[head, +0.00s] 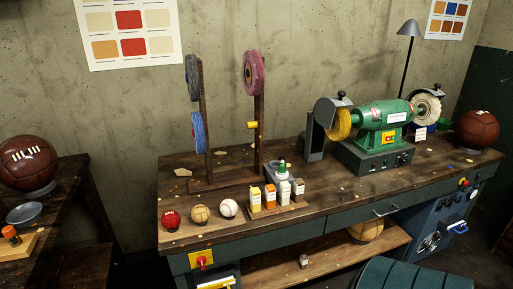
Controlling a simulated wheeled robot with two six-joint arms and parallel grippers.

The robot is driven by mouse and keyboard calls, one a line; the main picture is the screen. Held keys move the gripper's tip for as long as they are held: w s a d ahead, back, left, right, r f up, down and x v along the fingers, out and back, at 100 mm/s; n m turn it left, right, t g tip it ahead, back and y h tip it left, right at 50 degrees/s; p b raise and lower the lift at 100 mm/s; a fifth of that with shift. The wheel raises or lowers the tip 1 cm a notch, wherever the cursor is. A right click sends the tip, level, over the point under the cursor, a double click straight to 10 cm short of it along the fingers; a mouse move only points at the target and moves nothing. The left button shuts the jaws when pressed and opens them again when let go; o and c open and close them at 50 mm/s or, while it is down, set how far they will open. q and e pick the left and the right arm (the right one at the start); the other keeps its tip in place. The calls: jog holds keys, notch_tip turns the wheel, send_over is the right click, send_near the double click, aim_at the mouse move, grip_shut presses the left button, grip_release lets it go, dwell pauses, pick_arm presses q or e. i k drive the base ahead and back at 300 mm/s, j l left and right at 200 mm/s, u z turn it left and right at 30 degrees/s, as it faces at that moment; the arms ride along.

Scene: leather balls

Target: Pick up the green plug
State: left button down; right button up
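A small green tip (282,164) shows on top of a white bottle (283,174) at the middle of the workbench. It is the only small green piece that could be the green plug, but it is too small to tell for sure. The bottle stands upright in or behind a grey holder among small boxes and bottles. Neither of my grippers is in the head view.
On the workbench (340,192), small boxes (269,196) stand just before the bottle. A red ball (171,220), tan ball (201,214) and white ball (228,208) lie left. A spool rack (205,125) rises behind; a green grinder (382,115) stands right.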

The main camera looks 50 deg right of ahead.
aim_at(282, 171)
jog(key=z, duration=1.8)
